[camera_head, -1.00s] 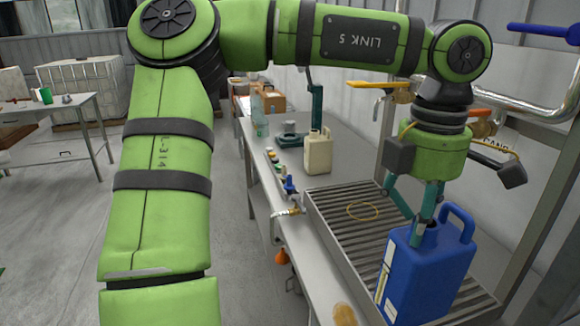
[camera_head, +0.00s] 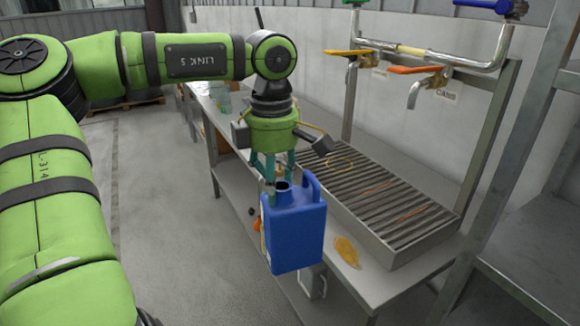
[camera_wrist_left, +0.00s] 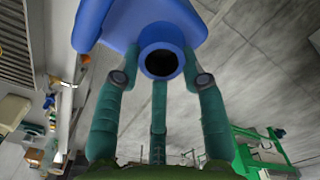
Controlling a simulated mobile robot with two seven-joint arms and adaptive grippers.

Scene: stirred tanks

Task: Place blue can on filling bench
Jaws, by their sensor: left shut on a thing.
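The blue can (camera_head: 294,232), with a side handle and an open round neck, hangs upright below my left gripper (camera_head: 281,180). The fingers are shut at the can's neck. In the left wrist view the blue can (camera_wrist_left: 165,30) shows its dark opening between the fingers of the gripper (camera_wrist_left: 160,78). The filling bench (camera_head: 378,288) runs along the wall and carries a slatted metal drip tray (camera_head: 385,205). The can is at the bench's left edge, left of the tray, and hides part of that edge. My right gripper is not in view.
Taps with yellow and orange levers (camera_head: 415,70) stand over the tray. An orange spill (camera_head: 346,250) lies on the bench top. A pale container (camera_head: 313,284) stands low behind the can. Grey shelving (camera_head: 530,270) is at right; open floor (camera_head: 185,230) is at left.

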